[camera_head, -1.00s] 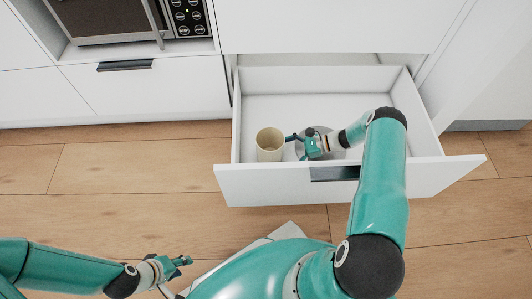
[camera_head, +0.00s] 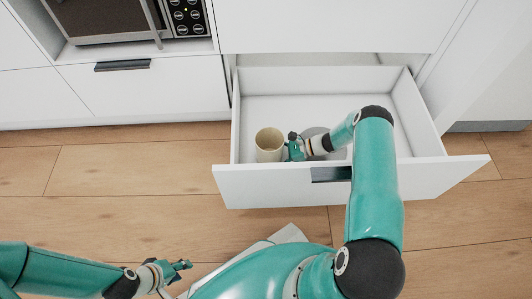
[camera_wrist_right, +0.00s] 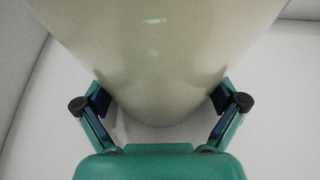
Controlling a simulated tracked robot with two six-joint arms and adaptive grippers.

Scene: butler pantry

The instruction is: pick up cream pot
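The cream pot (camera_head: 268,152) stands upright in the open drawer, near its left front corner, its open top facing up. In the right wrist view the pot (camera_wrist_right: 155,60) fills the upper middle. My right gripper (camera_head: 287,147) is at the pot's right side, low in the drawer. In the wrist view its two fingers (camera_wrist_right: 160,101) are spread, one on each side of the pot's lower part; I cannot tell whether the pads touch it. My left gripper (camera_head: 186,270) is open and empty, outside the drawer at the lower left.
The white drawer (camera_head: 225,183) has walls around the pot and a front panel under my right arm. A grey round item (camera_head: 313,131) lies in it, partly hidden by my right wrist. The drawer's back is bare. A microwave (camera_head: 105,20) sits at the upper left.

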